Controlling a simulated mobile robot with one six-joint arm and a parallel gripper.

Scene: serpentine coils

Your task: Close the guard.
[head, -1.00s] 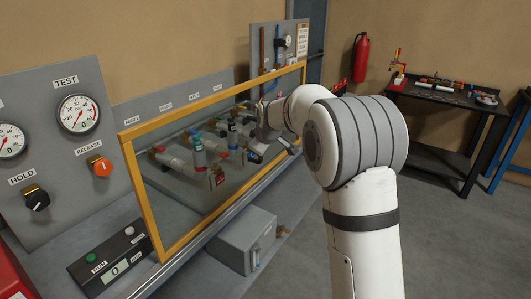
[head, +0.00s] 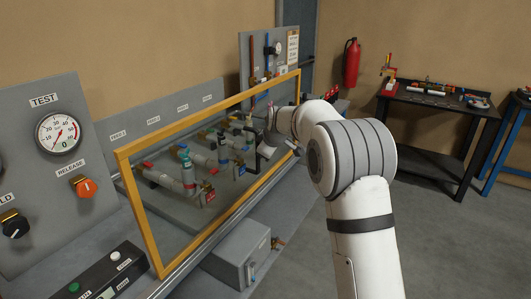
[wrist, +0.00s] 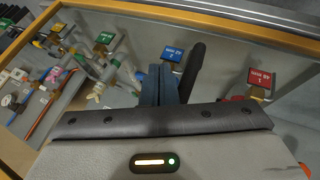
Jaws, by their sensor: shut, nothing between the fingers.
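The guard is a clear panel in a yellow frame (head: 204,114), standing steeply along the front of the bench, with pipes and valves showing through it. I cannot tell whether it is fully closed. In the wrist view a yellow frame bar (wrist: 215,22) crosses the top. My gripper (wrist: 163,86) is shut and empty, its dark fingers in front of valves with blue and red tags. In the head view my gripper (head: 266,146) is at the right part of the guard, partly hidden by my arm. I cannot tell whether it touches the panel.
A panel with a TEST gauge (head: 58,133) and an orange RELEASE knob (head: 84,187) stands at left. A button box (head: 101,276) lies below it. A black table (head: 440,102) stands at back right; floor between is clear.

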